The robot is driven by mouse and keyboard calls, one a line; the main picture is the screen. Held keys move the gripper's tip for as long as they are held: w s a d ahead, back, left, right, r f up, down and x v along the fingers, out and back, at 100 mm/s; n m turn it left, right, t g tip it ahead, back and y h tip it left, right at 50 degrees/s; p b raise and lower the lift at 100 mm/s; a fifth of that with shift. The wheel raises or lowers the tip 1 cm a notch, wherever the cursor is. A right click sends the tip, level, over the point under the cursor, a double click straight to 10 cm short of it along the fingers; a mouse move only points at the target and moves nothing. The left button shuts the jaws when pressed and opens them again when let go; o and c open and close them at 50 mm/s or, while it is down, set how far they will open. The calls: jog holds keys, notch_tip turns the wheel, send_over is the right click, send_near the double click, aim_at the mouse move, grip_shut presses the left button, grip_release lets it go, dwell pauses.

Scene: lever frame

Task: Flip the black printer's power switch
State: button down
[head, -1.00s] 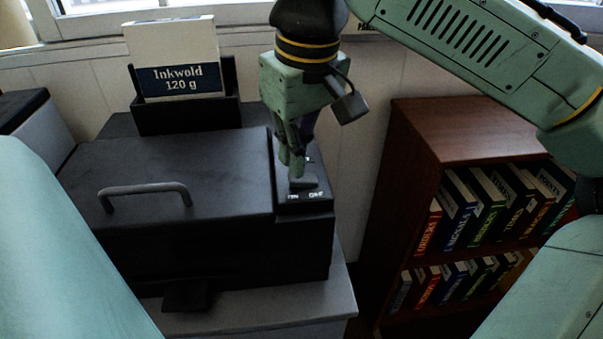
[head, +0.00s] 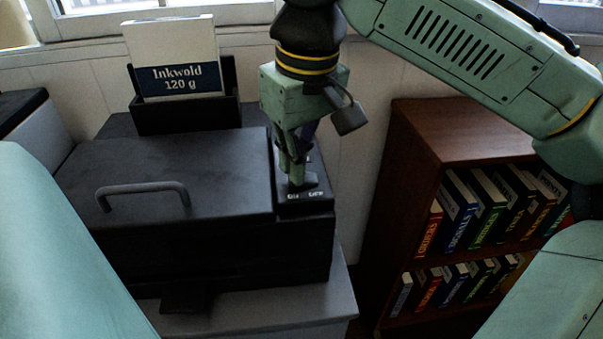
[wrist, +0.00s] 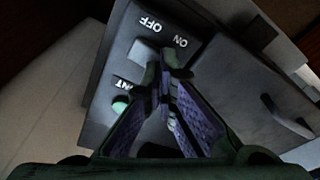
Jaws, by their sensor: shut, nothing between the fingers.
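The black printer (head: 170,170) stands at the left in the head view, with a control panel on its right side. The grey power switch (head: 310,181) sits near the panel's front, between the ON and OFF labels and my gripper. The switch (wrist: 143,52) also shows in the wrist view beside the OFF and ON lettering. My gripper (head: 297,180) is shut and empty, pointing down. Its fingertips (wrist: 166,70) are at the ON end of the switch and hide part of it. I cannot tell whether they touch it.
A round green button (wrist: 120,105) is on the same panel, near the fingers. The printer lid has a grey handle (head: 145,190). A paper pack (head: 175,60) stands in the rear tray. A wooden bookcase (head: 425,150) is at the right.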

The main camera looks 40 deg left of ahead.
jog(key=shift+f, duration=0.15)
notch_tip(320, 180, up, 7)
jog(key=p, duration=0.7)
dwell(0.7)
